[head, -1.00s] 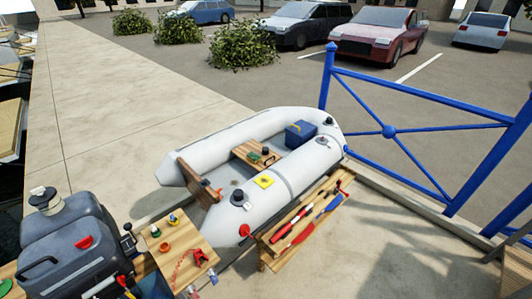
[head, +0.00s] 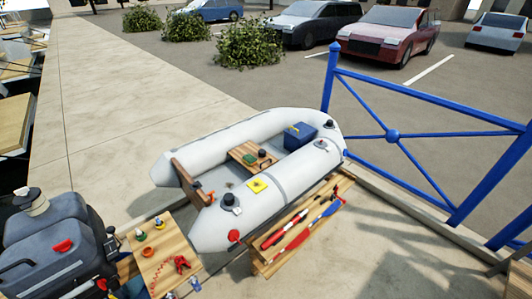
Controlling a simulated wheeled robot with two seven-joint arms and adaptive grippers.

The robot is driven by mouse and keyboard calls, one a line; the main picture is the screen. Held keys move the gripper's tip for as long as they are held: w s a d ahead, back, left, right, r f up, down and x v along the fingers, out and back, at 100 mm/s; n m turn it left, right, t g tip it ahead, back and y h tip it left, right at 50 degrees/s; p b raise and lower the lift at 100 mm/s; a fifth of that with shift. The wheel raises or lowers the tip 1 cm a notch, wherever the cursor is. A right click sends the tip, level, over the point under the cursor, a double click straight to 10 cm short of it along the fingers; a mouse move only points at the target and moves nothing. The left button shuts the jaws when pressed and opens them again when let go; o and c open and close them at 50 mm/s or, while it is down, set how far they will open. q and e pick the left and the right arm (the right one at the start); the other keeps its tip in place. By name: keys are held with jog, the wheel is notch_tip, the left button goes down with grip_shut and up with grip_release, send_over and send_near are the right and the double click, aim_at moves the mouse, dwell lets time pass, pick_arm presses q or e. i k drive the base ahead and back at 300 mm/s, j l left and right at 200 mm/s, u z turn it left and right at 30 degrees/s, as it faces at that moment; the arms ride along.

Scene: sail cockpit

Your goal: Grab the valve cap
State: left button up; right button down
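A grey inflatable dinghy (head: 205,232) lies on the paving in the head view. A black round fitting (head: 230,201) stands on its near tube, and a red round piece (head: 234,236) sits at the near tube end. Other small dark fittings show on the tubes, one at the right (head: 322,145). Which of these is the valve cap I cannot tell at this size. Neither of my grippers is in view.
A wooden bench (head: 165,265) with small bottles, an orange ring and a red coiled item stands at lower left, beside a grey outboard-like unit (head: 50,245). A low wooden rack (head: 262,262) holds red and blue tools. A blue railing (head: 420,105) bounds the right.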

aim_at(262, 152)
jog(key=i+l, duration=0.2)
jog(key=l, duration=0.25)
jog(key=i+l+u, duration=0.1)
jog(key=l, duration=0.4)
jog(key=i+l, duration=0.25)
jog(key=l, duration=0.25)
jog(key=i+l, duration=0.15)
jog(key=l, duration=0.3)
jog(key=i+l+u, duration=0.1)
jog(key=l, duration=0.4)
jog(key=i+l, duration=0.2)
jog(key=l, duration=0.3)
jog(key=i+l+u, duration=0.1)
jog(key=l, duration=0.4)
jog(key=i+l, duration=0.2)
jog(key=l, duration=0.3)
